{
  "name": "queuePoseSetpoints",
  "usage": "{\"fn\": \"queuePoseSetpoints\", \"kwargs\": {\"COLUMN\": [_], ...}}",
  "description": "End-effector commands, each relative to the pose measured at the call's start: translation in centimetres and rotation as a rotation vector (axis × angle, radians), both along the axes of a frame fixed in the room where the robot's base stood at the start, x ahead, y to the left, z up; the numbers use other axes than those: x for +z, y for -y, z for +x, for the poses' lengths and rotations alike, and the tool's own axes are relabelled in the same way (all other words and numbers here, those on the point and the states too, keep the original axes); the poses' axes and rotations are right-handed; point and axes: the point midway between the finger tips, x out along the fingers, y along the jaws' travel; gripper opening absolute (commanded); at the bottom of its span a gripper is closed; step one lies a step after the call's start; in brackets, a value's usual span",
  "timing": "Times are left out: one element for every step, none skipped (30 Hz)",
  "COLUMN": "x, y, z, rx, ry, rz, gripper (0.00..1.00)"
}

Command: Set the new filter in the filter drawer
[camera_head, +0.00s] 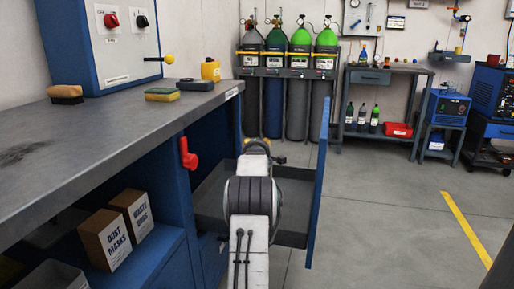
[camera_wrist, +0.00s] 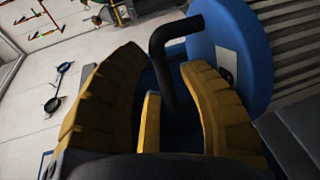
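The new filter (camera_wrist: 232,45) shows close up in the wrist view, with a round blue end cap, a pale label, a bent black handle and a grey pleated body at the right. My gripper (camera_wrist: 163,75) has its yellow fingers on both sides of the handle and appears shut on it; the exact contact is partly hidden. The filter drawer (camera_head: 293,239) is pulled out from the blue bench, with a dark grey tray and a tall blue front panel (camera_head: 318,180). In the head view my arm reaches over the drawer and hides most of the gripper and the filter.
A red handle (camera_head: 188,152) sits on the bench at the drawer's left. Boxes of dust masks (camera_head: 105,240) and waste rings (camera_head: 133,214) stand on the lower shelf. Gas cylinders (camera_head: 300,105) stand behind the drawer. The floor (camera_head: 390,210) to the right is clear.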

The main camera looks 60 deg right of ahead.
Motion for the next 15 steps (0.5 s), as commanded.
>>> {"fn": "queuePoseSetpoints", "kwargs": {"x": [-0.01, -0.01, -0.01, -0.01, -0.01, -0.01, 0.01, 0.03, 0.11, 0.2, 0.19, 0.18, 0.23, 0.31, 0.37], "y": [0.0, 0.0, 0.0, 0.0, 0.0, 0.0, 0.0, 0.0, 0.0, 0.0, -0.04, -0.16, -0.27, -0.41, -0.63], "z": [0.0, 0.0, 0.0, 0.0, 0.0, 0.0, 0.0, 0.0, 0.0, 0.0, -0.03, -0.09, -0.15, -0.23, -0.35], "rx": [0.0, 0.0, 0.0, 0.0, 0.0, 0.0, 0.0, 0.0, 0.0, 0.0, 0.0, 0.0, 0.0, 0.0, 0.0], "ry": [0.0, 0.0, 0.0, 0.0, 0.0, 0.0, 0.0, 0.0, 0.0, 0.0, 0.0, 0.0, 0.0, 0.0, 0.0], "rz": [0.0, 0.0, 0.0, 0.0, 0.0, 0.0, 0.0, 0.0, 0.0, 0.0, 0.0, 0.0, 0.0, 0.0, 0.0], "gripper": [0.41, 0.41, 0.41, 0.41, 0.41, 0.41, 0.41, 0.41, 0.41, 0.41, 0.41, 0.41, 0.41, 0.41, 0.41]}}
